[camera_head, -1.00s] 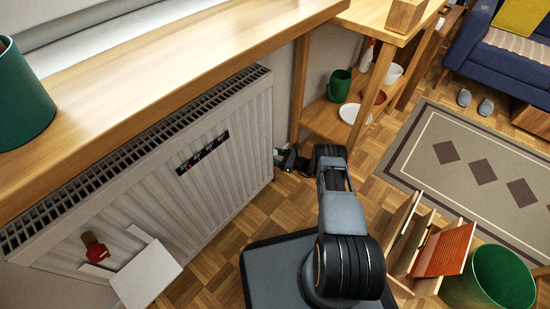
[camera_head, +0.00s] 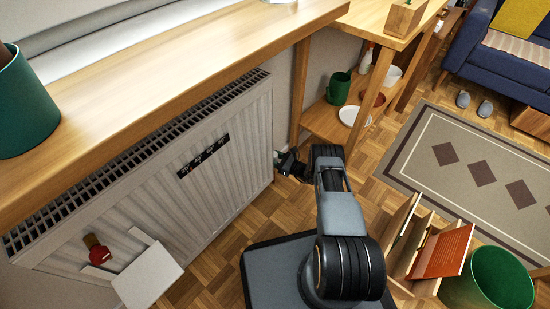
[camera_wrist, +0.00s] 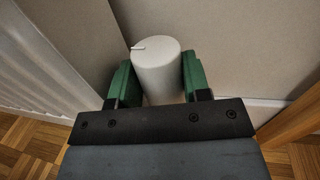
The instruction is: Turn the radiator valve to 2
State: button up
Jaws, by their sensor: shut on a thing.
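The radiator valve (camera_wrist: 158,68) is a white cylinder knob with a small raised pointer mark near its upper left edge in the wrist view. My gripper (camera_wrist: 159,80) has its green fingers on both sides of the knob and is shut on it. No numbers can be read on the knob. In the head view, my gripper (camera_head: 282,160) is at the right end of the white radiator (camera_head: 225,180). The knob is mostly hidden there.
A wooden sill (camera_head: 160,70) runs above the radiator. A dark strip with white marks (camera_head: 203,155) is on the radiator's front. A wooden shelf unit (camera_head: 325,122) stands just right of my gripper.

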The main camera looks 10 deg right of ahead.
jog(key=m+t+h, duration=0.3)
jog(key=shift+s+a+h+p, duration=0.1)
jog(key=shift+h+p, duration=0.2)
jog(key=shift+p, duration=0.1)
jog(key=o, duration=0.6)
jog(key=shift+o, duration=0.2)
jog(key=p+v, duration=0.4)
jog(key=v, duration=0.9)
jog(key=shift+s+d, duration=0.25)
jog(key=shift+s, duration=0.1)
